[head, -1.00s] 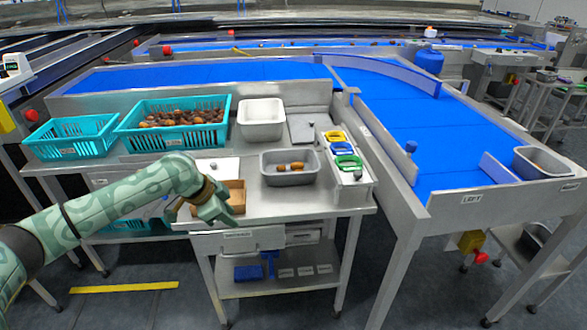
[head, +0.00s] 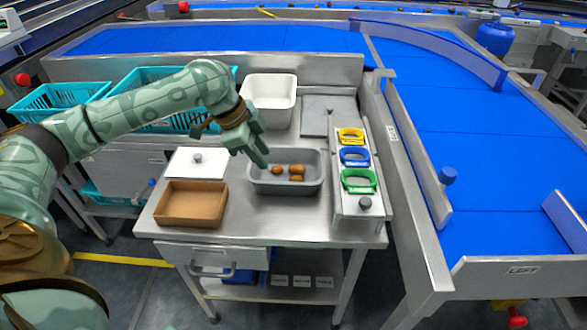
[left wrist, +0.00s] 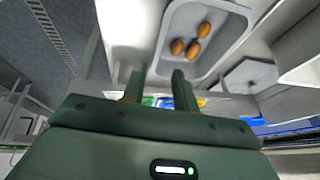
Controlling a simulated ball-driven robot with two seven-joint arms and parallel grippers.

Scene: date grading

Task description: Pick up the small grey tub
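The small grey tub (head: 285,188) stands on the steel worktop with three brown dates (head: 297,170) in it. It also shows in the left wrist view (left wrist: 182,22), beyond my fingers. My left gripper (head: 260,158) is at the tub's left back corner, fingers pointing down, and covers part of its rim in the head view. In the left wrist view the two fingers (left wrist: 158,85) stand apart with nothing between them. I cannot tell whether a finger touches the rim. My right gripper is not in view.
A brown box (head: 192,205) and a white plate (head: 195,160) lie left of the tub. A white tub (head: 268,100) stands behind. A rack with yellow, blue and green rings (head: 358,181) is close on the right. Teal crates (head: 62,97) stand at the back left.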

